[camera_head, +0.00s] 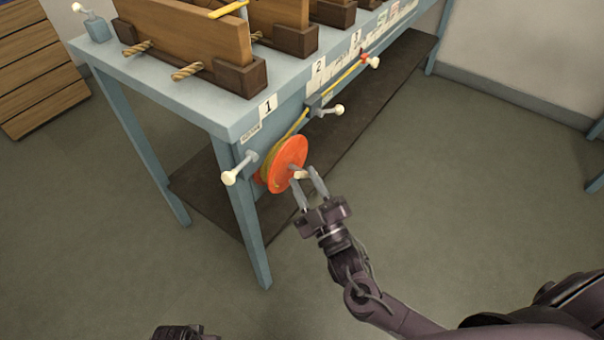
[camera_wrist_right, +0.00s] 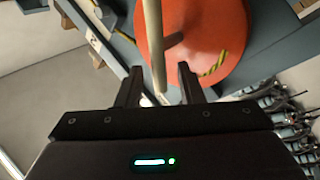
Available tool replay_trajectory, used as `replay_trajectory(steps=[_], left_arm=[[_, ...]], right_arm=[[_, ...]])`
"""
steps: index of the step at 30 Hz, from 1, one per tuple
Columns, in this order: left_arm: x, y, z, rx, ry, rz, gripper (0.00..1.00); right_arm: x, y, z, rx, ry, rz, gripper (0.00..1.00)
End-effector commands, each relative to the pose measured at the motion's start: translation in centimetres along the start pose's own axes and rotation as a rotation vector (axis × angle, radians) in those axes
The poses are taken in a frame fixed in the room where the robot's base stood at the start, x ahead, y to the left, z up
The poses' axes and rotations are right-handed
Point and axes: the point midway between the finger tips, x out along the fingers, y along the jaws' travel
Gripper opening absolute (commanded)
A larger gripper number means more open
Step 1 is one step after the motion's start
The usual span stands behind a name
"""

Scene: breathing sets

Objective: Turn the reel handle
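The orange reel (camera_head: 286,160) is mounted on the near end of the blue-grey bench, with yellow rope wound behind its face. In the right wrist view, the reel (camera_wrist_right: 215,25) fills the upper middle. Its cream handle (camera_head: 299,175) sticks out from the face; it shows as a pale rod (camera_wrist_right: 153,40) in the right wrist view. My right gripper (camera_head: 308,178) is open with its fingers around the handle. In the right wrist view, the handle lies between the fingers (camera_wrist_right: 158,80), with gaps on both sides.
The bench top (camera_head: 222,118) carries wooden boards in dark blocks with rope ends. Pale knobs (camera_head: 229,177) stick out along the bench's side, and yellow rope (camera_head: 300,121) runs there. A dark lower shelf (camera_head: 335,145) lies beneath. The floor in front is clear.

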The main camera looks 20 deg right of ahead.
Motion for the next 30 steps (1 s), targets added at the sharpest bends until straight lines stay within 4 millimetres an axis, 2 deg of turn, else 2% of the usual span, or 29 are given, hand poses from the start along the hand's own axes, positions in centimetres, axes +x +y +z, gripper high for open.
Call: replay_trajectory(steps=[3, 10, 30], left_arm=[[0.0, 0.0, 0.0, 0.000, 0.000, 0.000, 0.36], [0.0, 0.0, 0.1, 0.000, -0.005, 0.000, 0.36], [-0.2, 0.0, -0.1, 0.002, 0.002, -0.001, 0.36]], right_arm=[[-2.4, 0.0, 0.1, 0.000, -0.003, -0.002, 0.34], [-5.1, 0.0, 0.1, -0.001, -0.001, 0.000, 0.34], [-5.4, -0.2, 0.4, 0.010, -0.023, -0.009, 0.34]])
